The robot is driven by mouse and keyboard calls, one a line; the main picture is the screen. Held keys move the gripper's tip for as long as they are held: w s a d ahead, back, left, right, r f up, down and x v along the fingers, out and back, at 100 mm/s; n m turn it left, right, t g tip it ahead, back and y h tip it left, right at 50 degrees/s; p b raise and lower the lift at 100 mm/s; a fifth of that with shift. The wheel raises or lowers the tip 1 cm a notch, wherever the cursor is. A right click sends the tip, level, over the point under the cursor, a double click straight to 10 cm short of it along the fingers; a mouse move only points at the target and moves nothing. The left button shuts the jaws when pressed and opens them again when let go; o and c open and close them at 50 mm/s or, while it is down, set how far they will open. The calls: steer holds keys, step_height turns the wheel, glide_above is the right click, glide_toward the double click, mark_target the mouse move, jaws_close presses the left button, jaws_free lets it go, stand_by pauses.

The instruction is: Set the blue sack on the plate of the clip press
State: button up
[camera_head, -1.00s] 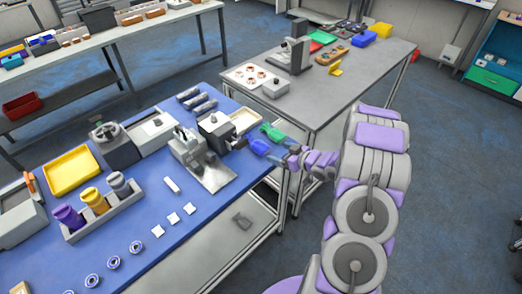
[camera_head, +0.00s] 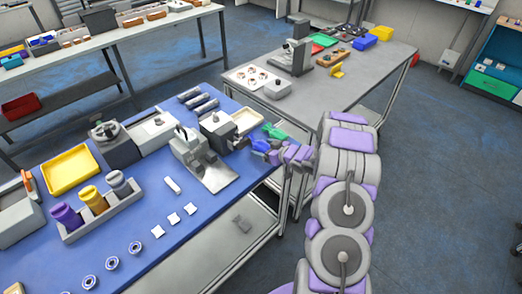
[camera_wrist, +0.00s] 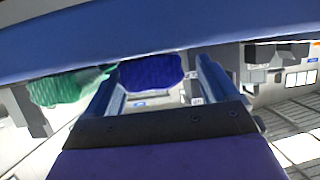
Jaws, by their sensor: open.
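The blue sack (camera_head: 259,146) lies near the right edge of the blue table, just in front of the green sack (camera_head: 274,132). My gripper (camera_head: 272,156) is open beside the blue sack, at its right. In the wrist view the blue sack (camera_wrist: 150,71) shows between my open fingers (camera_wrist: 160,82), and the green sack (camera_wrist: 68,87) lies outside the left finger. I cannot tell whether the fingers touch the blue sack. The clip press (camera_head: 187,147) looks to be the grey machine left of the sack, with a bare flat metal plate (camera_head: 219,179) at its foot.
A dark grey box-like device (camera_head: 216,130) and a cream tray (camera_head: 246,118) stand close behind and left of the sacks. A bottle rack (camera_head: 100,220), a yellow tray (camera_head: 70,169) and several white squares and rings occupy the left and front. A grey table (camera_head: 345,80) stands behind.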

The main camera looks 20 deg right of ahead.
steer(key=shift+d+f, duration=0.1)
steer(key=shift+d, duration=0.55)
steer(key=c, duration=0.4)
steer(key=shift+a, duration=0.45)
steer(key=c, duration=0.6)
steer(key=shift+c, duration=1.4)
steer(key=shift+d, duration=0.1)
steer(key=shift+d, duration=0.1)
